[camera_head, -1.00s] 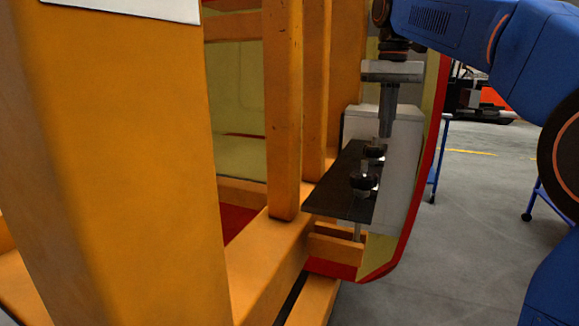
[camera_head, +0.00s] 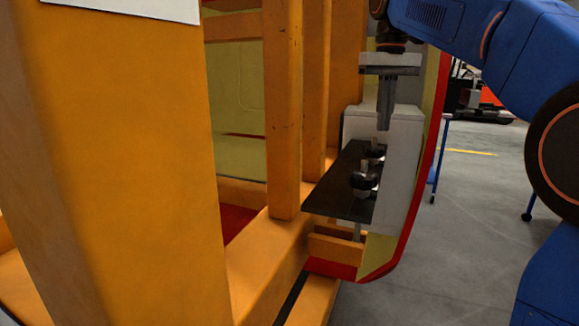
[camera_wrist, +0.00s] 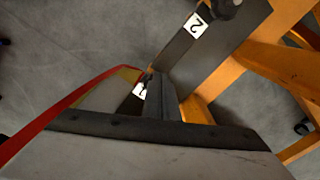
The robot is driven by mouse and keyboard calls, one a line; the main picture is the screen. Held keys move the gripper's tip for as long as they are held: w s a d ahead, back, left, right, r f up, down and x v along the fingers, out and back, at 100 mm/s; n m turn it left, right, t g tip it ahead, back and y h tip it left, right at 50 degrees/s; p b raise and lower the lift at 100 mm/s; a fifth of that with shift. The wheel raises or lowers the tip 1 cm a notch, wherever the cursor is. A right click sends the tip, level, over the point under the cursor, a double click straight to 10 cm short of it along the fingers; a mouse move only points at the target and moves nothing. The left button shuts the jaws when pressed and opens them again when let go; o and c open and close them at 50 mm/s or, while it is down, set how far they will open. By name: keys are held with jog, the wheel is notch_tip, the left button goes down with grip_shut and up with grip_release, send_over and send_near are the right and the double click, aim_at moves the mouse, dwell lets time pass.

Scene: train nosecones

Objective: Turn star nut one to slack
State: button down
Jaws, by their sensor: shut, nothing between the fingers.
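Two black star nuts sit on upright studs on a dark plate (camera_head: 335,205) in the head view. The nearer nut (camera_head: 363,185) is in clear view and the farther nut (camera_head: 374,153) is just behind it. My gripper (camera_head: 384,127) points down with its fingers together and empty, above and apart from the farther nut. In the wrist view my fingers (camera_wrist: 160,82) cover part of a white label (camera_wrist: 140,90), whose number I cannot read for sure. A label with a 2 (camera_wrist: 195,25) lies beside the other black nut (camera_wrist: 228,6).
A grey block (camera_head: 400,150) stands right behind the plate, close to my gripper. Orange frame posts (camera_head: 283,110) rise to the left. A red-edged shell (camera_head: 430,165) curves along the right. Open grey floor (camera_head: 470,240) lies beyond it.

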jog(key=shift+f, duration=2.85)
jog(key=shift+w, duration=0.15)
jog(key=shift+d, duration=0.1)
jog(key=shift+s+d, duration=0.1)
jog(key=shift+s, duration=0.2)
notch_tip(320, 180, up, 6)
jog(key=shift+s, duration=0.1)
